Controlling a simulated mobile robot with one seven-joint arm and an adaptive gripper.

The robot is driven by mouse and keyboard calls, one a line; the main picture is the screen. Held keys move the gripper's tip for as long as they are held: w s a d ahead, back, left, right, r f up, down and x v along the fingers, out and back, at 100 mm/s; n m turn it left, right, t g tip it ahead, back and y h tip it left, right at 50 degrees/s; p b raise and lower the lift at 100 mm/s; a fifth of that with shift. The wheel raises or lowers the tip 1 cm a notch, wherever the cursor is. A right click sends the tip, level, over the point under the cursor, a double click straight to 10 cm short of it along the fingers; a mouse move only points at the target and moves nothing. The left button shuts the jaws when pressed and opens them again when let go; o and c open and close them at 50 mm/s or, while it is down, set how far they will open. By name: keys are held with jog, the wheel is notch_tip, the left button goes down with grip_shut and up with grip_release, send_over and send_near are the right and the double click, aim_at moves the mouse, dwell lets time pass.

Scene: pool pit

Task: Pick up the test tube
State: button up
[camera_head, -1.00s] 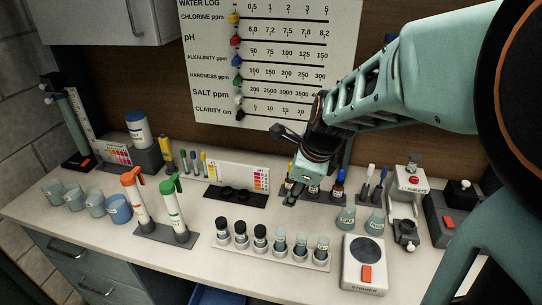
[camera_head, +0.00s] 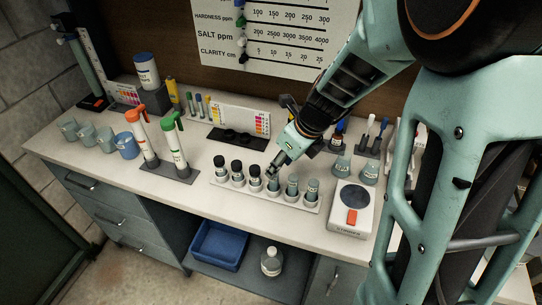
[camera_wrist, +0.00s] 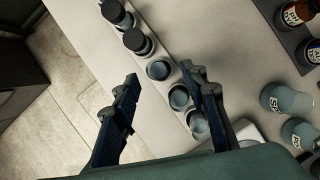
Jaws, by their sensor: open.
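A white rack (camera_head: 264,199) on the counter holds a row of short glass tubes. Those at its left end have black caps (camera_head: 237,167); those at its right end, such as the end tube (camera_head: 312,188), are open and greyish. My gripper (camera_head: 275,168) is over the row, close to the first uncapped tube. In the wrist view my gripper (camera_wrist: 160,80) has its two fingers apart with nothing held. The first uncapped tube (camera_wrist: 158,71) shows between the fingertips; another open tube (camera_wrist: 179,98) is beside the right finger. Whether a finger touches a tube is unclear.
A stirrer plate (camera_head: 350,208) and flasks (camera_head: 370,172) stand right of the rack. A stand with an orange-topped and a green-topped tester (camera_head: 176,150) is to the left. A black holder (camera_head: 237,138) lies behind. The counter's front edge is close.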

aim_at(274, 182)
jog(key=x, duration=0.5)
jog(key=shift+s+a+f+b, duration=0.15)
jog(key=shift+f+b, duration=0.2)
jog(key=shift+b, duration=0.05)
jog(key=c, duration=1)
jog(key=shift+r, duration=0.2)
